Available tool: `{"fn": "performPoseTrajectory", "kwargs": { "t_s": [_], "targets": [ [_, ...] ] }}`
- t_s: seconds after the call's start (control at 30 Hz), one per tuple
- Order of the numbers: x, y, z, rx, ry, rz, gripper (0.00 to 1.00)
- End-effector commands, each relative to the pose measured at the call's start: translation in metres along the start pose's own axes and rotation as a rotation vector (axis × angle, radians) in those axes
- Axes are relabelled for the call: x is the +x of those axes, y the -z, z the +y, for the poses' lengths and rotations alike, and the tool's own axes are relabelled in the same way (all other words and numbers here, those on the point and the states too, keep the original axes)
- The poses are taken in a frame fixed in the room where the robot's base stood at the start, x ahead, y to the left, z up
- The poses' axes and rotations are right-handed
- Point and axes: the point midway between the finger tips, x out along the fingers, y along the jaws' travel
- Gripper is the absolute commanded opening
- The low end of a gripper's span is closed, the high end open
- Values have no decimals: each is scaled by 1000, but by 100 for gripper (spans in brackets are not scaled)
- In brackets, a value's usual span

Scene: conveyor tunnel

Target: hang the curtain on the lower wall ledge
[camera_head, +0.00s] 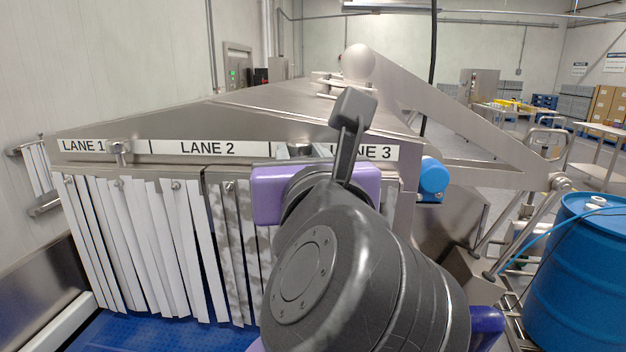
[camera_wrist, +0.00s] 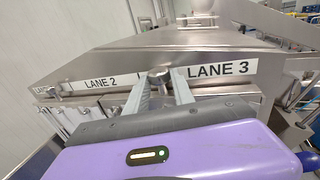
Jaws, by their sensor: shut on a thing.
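White strip curtains hang under the lane labels: a clean one (camera_head: 140,245) on the left and a grey-stained one (camera_head: 232,250) right of it, partly hidden by my arm. My gripper (camera_wrist: 160,88) is at the tunnel front between the LANE 2 and LANE 3 labels. Its two fingers are closed around a round metal knob (camera_wrist: 159,76). My purple gripper body hides what is below the knob. The lower wall ledge (camera_head: 46,205) juts from the left wall, with nothing seen hung on it. An upper ledge (camera_head: 22,150) above it carries white strips (camera_head: 38,170).
A similar knob (camera_head: 121,150) sits between LANE 1 and LANE 2. A blue belt (camera_head: 160,332) runs under the curtains. A blue drum (camera_head: 575,265) and metal frame parts crowd the right. A steel side rail (camera_head: 50,270) lies between the ledges and the belt.

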Motion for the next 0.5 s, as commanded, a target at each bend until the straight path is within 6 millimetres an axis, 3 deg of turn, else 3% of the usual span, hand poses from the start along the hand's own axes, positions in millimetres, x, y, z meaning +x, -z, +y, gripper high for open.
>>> {"fn": "performPoseTrajectory", "kwargs": {
  "t_s": [0.5],
  "targets": [
    [0, -22, 0, 1, 0, -5, 0]
  ]
}}
